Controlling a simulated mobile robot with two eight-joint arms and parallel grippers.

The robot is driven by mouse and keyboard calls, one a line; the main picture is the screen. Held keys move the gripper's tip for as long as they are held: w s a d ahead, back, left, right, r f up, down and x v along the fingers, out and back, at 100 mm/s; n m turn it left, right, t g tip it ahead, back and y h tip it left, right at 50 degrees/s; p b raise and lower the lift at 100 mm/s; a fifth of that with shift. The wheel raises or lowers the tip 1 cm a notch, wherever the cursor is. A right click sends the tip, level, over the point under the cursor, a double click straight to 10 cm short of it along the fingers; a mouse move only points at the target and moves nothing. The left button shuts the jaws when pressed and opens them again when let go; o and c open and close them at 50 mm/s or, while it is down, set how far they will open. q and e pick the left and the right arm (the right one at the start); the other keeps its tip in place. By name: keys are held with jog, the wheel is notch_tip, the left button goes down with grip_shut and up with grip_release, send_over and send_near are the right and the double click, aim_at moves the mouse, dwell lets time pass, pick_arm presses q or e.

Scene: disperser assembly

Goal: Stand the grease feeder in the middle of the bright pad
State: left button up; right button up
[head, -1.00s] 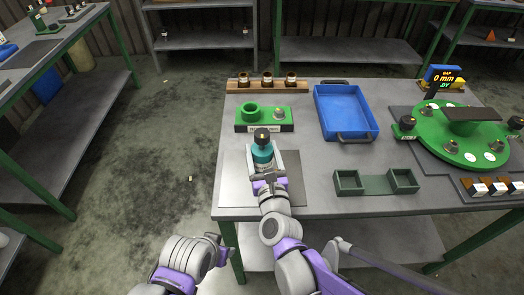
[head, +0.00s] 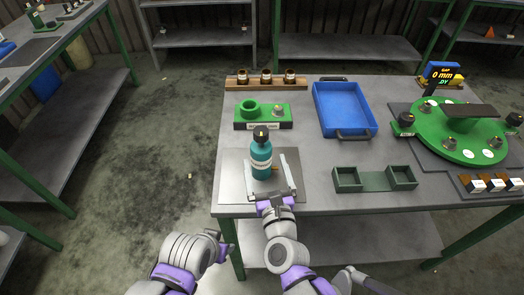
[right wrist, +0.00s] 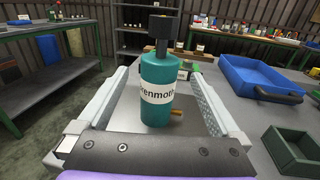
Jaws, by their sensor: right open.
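The grease feeder (head: 261,160) is a teal bottle with a black cap and a white label. It stands upright near the middle of the bright pad (head: 232,188), a light grey square at the table's front left. It also shows in the right wrist view (right wrist: 157,82), with a small copper-coloured part low on its right. My right gripper (head: 267,163) is open, one finger on each side of the feeder. The right wrist view shows gaps between the feeder and both fingers. My left gripper (head: 221,243) is low before the table edge; its fingers are not clear.
Behind the pad is a green fixture (head: 276,123), then a wooden rack (head: 252,84) with brown jars. To the right are a blue tray (head: 318,105), a dark green two-box holder (head: 376,182) and a green round table (head: 432,143). Bare tabletop lies between them.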

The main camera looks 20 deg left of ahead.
jog(key=v, duration=0.6)
jog(key=s+d+f+n+g+h, duration=0.2)
jog(key=s+d+f+n+g, duration=0.2)
jog(key=d+n, duration=0.4)
jog(key=s+d+f+n+g+h, duration=0.3)
jog(key=d+n, duration=0.6)
jog(key=n, duration=0.3)
jog(key=s+d+f+n+g+h, duration=0.2)
jog(key=s+d+f+n+g, duration=0.2)
jog(key=n, duration=0.7)
jog(key=d+f, duration=0.2)
jog(key=d, duration=0.2)
jog(key=shift+s+d+g+h, duration=0.3)
jog(key=shift+s+d, duration=0.05)
